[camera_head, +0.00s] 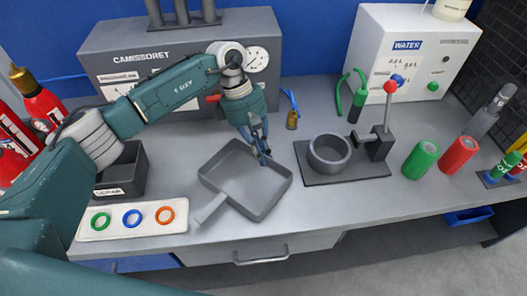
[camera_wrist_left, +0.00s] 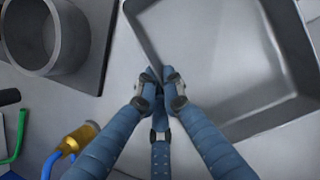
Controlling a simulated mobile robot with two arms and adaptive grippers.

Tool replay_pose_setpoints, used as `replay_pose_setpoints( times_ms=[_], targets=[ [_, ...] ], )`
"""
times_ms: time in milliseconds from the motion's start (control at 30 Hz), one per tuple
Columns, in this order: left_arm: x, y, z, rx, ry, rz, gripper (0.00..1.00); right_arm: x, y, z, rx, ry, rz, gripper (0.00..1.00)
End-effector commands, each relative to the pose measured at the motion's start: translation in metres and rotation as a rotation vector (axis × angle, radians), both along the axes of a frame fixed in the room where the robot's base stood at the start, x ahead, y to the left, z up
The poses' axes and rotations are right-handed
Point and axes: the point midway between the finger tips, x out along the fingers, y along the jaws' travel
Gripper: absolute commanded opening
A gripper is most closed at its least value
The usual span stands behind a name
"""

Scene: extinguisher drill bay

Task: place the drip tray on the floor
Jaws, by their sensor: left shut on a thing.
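The drip tray (camera_head: 243,182) is a shallow grey square pan with a short handle toward the front left. It appears to lie flat on the workbench (camera_head: 325,205), near the middle; I cannot tell if it is slightly raised. My left gripper (camera_head: 263,157) reaches down to its back right wall and is shut on that rim. In the left wrist view, the blue fingers (camera_wrist_left: 154,76) meet at the wall of the tray (camera_wrist_left: 215,55), with the tray's inside to the right. The right gripper is out of view.
Right of the tray stands a lever press with a grey ring cup (camera_head: 329,154). Green (camera_head: 420,160) and red (camera_head: 458,155) cylinders stand farther right. A white plate with coloured rings (camera_head: 133,219) lies left. A drawer handle (camera_head: 261,257) projects below the bench edge.

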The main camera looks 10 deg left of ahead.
Motion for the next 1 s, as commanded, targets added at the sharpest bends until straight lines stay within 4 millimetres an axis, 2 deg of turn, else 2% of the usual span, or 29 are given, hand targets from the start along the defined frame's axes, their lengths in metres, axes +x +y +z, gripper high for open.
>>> replay_pose_setpoints(
  times_ms=[233, 300, 367, 767, 867, 1000],
  targets=[
    [0.000, 0.000, -0.003, -0.001, 0.000, 0.000, 0.00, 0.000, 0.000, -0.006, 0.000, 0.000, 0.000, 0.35],
    [0.000, 0.000, -0.003, 0.000, 0.000, 0.000, 0.17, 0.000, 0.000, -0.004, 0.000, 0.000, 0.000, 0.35],
    [0.000, 0.000, -0.003, 0.000, 0.001, 0.000, 0.26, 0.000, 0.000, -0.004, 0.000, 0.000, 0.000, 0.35],
    [0.001, 0.001, 0.004, 0.000, -0.001, 0.000, 0.26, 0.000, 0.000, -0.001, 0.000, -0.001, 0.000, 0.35],
    [0.006, 0.007, 0.016, 0.001, -0.005, 0.002, 0.26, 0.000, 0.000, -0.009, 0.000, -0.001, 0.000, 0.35],
    [0.011, 0.017, 0.044, 0.000, -0.006, 0.002, 0.26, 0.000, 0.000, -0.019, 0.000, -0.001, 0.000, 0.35]
  ],
)
